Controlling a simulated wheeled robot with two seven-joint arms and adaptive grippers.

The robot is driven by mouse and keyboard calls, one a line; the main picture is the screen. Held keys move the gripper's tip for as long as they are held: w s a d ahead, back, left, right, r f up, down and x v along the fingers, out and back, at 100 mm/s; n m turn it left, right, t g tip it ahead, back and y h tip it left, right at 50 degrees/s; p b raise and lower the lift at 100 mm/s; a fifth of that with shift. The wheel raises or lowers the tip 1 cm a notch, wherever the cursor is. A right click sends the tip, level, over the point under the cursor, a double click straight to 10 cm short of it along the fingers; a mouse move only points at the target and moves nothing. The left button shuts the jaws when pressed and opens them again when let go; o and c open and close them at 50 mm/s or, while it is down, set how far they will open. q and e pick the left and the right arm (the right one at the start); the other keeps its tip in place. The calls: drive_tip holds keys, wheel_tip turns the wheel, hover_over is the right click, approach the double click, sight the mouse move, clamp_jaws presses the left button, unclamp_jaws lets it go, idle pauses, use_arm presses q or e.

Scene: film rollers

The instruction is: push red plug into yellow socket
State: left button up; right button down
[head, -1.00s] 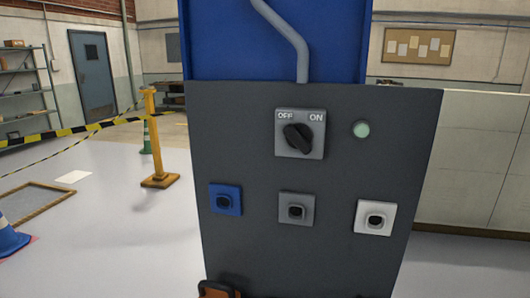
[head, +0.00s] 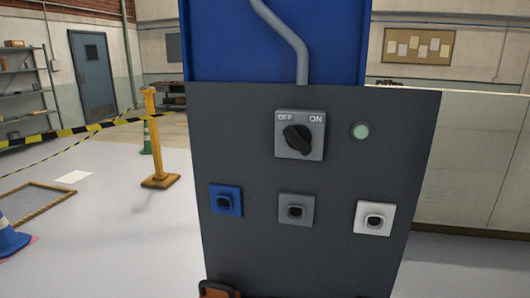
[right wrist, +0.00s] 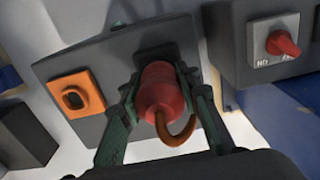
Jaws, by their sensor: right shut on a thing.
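The red plug (right wrist: 160,92) is in the right wrist view, with an orange-brown cable (right wrist: 184,135) curving from its near end. My right gripper (right wrist: 159,84) is shut on it, one green finger on each side. The plug points away from the camera toward a dark grey panel (right wrist: 98,60). Its front end and whatever lies directly behind it are hidden, so I cannot tell whether it touches a socket. No clearly yellow socket shows. An orange socket (right wrist: 75,98) is on the panel left of the plug. My left gripper is not in view.
In the head view a grey panel (head: 255,255) carries blue (head: 226,200), grey (head: 297,208) and white (head: 374,218) sockets, an OFF/ON switch (head: 299,134) and a pale green lamp (head: 361,131). In the wrist view a red knob (right wrist: 283,44) sits on a box at right.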

drive_tip(key=shift+r+p, duration=1.15)
drive_tip(key=shift+r, duration=1.55)
